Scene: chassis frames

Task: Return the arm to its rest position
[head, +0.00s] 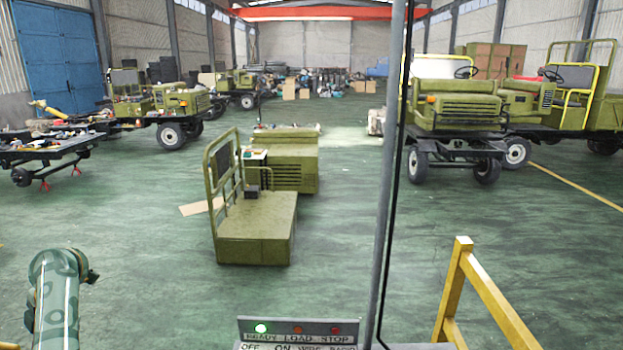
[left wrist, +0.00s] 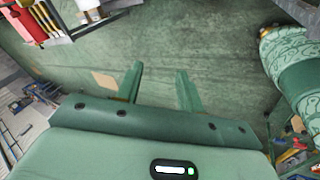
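My left arm (head: 57,295) comes into the head view at the lower left, a green patterned link bent over at its top. Its gripper cannot be made out in that view. In the left wrist view my left gripper (left wrist: 158,75) has its two green fingers well apart, with only bare green floor between and beyond them. It holds nothing. A green patterned arm link shows at the right of the left wrist view. My right arm and right gripper are in neither view.
A panel (head: 298,330) marked READY, LOAD, STOP stands at the bottom centre, its green lamp lit. A grey post (head: 391,180) and yellow railing (head: 462,270) stand right of it. Olive chassis frame (head: 255,235) stands ahead. Floor (head: 150,240) around it is mostly clear.

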